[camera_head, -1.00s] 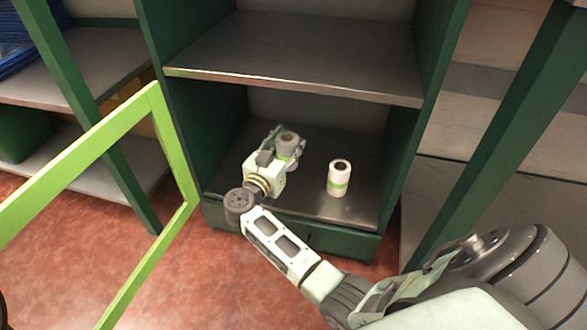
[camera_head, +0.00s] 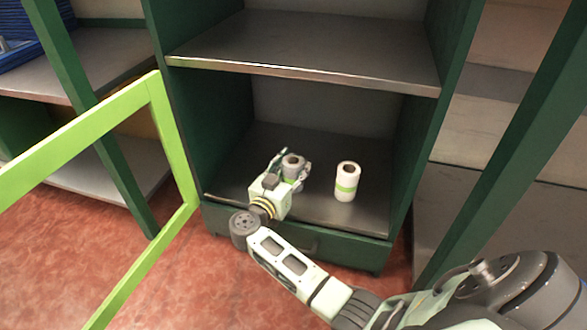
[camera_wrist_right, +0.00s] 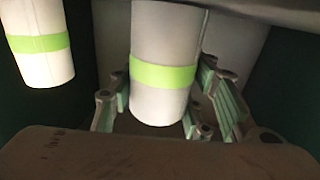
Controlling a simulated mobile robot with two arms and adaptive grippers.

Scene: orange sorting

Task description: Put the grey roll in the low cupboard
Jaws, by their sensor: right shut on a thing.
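The grey roll (camera_head: 293,163) is upright inside the low compartment of the green cupboard (camera_head: 225,190), left of a white roll. My right gripper (camera_head: 287,172) is shut on it. In the right wrist view the held roll (camera_wrist_right: 162,45) has a green band and sits between the fingers (camera_wrist_right: 150,115). The gripper hides its lower part in the head view, so I cannot tell whether it touches the cupboard floor. My left gripper is not in view.
The white roll (camera_head: 347,178) with a green band stands just right of my gripper; it also shows in the right wrist view (camera_wrist_right: 35,60). A metal shelf (camera_head: 300,45) lies above. A light green open door frame (camera_head: 155,115) is at left.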

